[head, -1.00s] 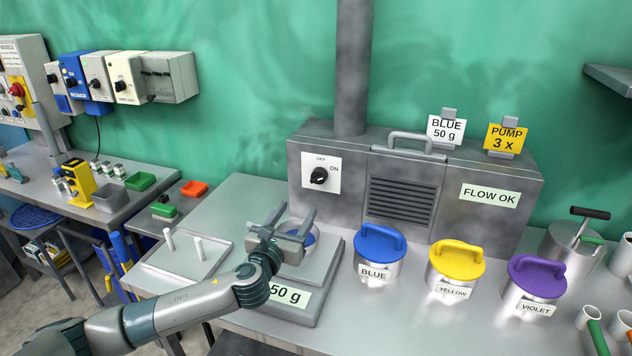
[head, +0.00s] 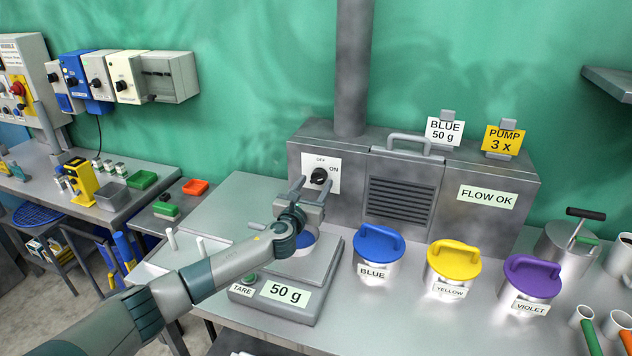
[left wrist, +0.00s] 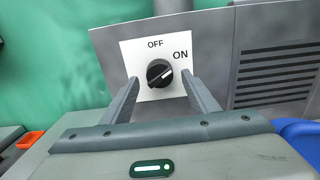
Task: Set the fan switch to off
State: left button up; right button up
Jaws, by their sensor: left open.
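The fan switch is a black rotary knob (head: 319,176) on a white plate (head: 308,183) marked OFF and ON, on the front of the grey metal fan box (head: 461,180). In the left wrist view the knob (left wrist: 160,73) shows a pale pointer line directed to the upper right, towards ON. My left gripper (head: 311,188) is open and empty in front of the plate. In the left wrist view its two fingers stand below and to either side of the knob, apart from it. My right gripper is not in view.
A scale (head: 318,276) reading 50 g stands below my left gripper. Blue (head: 379,244), yellow (head: 455,261) and violet (head: 533,273) lidded pots stand to the right. The box has a FLOW OK label (head: 487,197) and a vent grille (head: 400,202).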

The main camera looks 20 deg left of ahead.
pick_arm(q)
jog(key=shift+w, duration=0.85)
jog(key=c, duration=1)
jog(key=shift+c, duration=0.2)
jog(key=shift+n, duration=0.4)
jog(key=n+b, duration=0.1)
jog(key=n, duration=0.4)
jog(key=shift+d, duration=0.1)
jog(key=n+b, duration=0.1)
jog(key=n, duration=0.5)
jog(key=shift+r, duration=0.1)
